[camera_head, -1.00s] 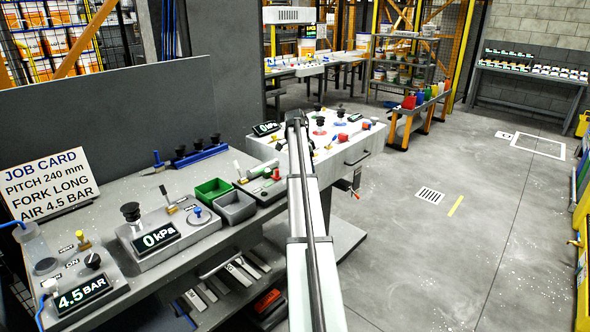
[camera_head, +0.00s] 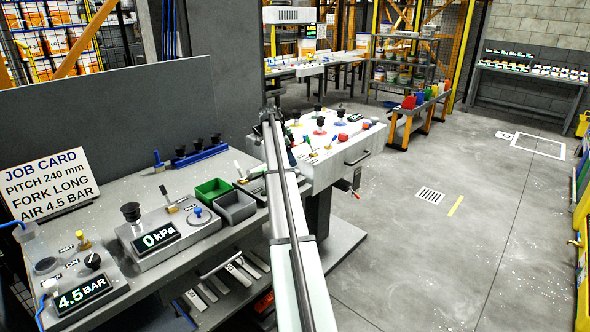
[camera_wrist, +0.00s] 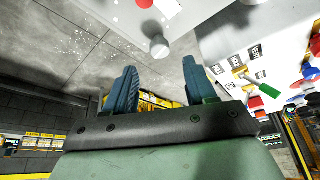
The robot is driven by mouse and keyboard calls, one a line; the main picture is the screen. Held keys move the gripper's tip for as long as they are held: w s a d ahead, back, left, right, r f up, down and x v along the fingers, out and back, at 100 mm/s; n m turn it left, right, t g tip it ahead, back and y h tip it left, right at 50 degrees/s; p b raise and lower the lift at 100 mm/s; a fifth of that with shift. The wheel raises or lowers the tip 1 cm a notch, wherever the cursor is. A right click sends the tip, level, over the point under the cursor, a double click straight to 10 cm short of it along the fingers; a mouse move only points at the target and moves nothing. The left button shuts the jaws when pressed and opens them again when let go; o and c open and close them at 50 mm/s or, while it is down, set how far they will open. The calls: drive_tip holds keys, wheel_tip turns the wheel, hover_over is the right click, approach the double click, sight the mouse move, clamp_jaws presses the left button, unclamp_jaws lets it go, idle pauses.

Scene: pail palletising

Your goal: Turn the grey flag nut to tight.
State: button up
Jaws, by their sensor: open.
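My gripper (camera_wrist: 160,82) is open in the wrist view, its two blue fingers apart with nothing between them. In the head view my arm reaches away over the gap between the grey bench (camera_head: 109,216) and the white cabinet (camera_head: 335,166), and the fingers cannot be made out. I cannot pick out the grey flag nut for certain in either view. In the wrist view a rounded grey knob (camera_wrist: 158,47) shows beyond the fingers, apart from them. I cannot tell whether it is the nut.
The cabinet's top carries several black, red and blue knobs. The bench holds a 0 kPa box (camera_head: 160,239), a green bin (camera_head: 212,191), a grey bin (camera_head: 235,206) and a 4.5 BAR panel (camera_head: 83,294). The floor (camera_head: 430,245) to the right is mostly clear.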

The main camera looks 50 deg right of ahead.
sight(296, 171)
drive_tip(key=shift+x, duration=2.95)
drive_tip(key=c, duration=1)
